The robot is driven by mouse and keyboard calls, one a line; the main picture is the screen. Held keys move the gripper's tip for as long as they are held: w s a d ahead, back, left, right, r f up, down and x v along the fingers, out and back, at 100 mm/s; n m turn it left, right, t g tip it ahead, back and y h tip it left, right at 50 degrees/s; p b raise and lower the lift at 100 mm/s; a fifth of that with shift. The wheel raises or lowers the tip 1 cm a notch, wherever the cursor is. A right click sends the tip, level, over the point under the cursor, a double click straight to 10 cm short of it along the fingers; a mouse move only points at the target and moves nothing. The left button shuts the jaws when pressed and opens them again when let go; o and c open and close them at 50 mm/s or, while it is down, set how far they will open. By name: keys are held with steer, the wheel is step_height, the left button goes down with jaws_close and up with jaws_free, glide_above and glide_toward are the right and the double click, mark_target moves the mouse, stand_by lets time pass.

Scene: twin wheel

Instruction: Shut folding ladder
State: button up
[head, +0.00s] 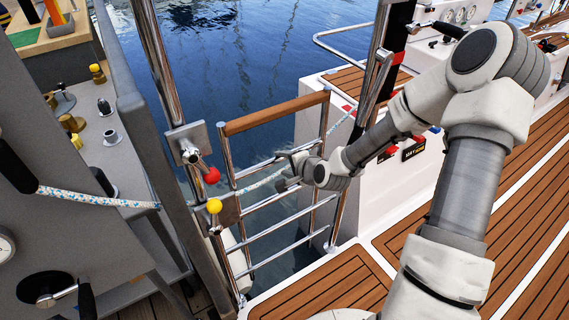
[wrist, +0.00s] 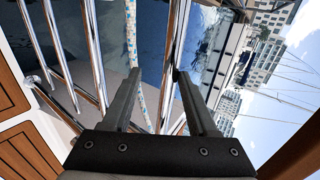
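The folding ladder (head: 277,112) stands in the middle of the head view, with a wooden top bar, steel side rails and several steel rungs. Its upper part stands raised above the water beside the white deck. My gripper (head: 286,169) is at the ladder's upper rungs, near its right side. In the wrist view my gripper (wrist: 158,74) has its two dark fingers apart. A steel tube of the ladder (wrist: 172,55) runs between the fingers in the picture; I cannot tell whether they touch it. The arm and gripper body hide part of the rungs.
A white-blue rope (head: 95,198) runs across from the left; it also shows in the wrist view (wrist: 130,35). A red knob (head: 211,175) and a yellow knob (head: 214,206) sit on brackets left of the ladder. Teak deck (head: 330,287) lies below right.

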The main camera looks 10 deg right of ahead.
steer(key=p+v, duration=1.6)
steer(key=v, duration=0.1)
steer(key=shift+r, duration=0.2)
steer(key=shift+s, duration=0.1)
stand_by(0.3)
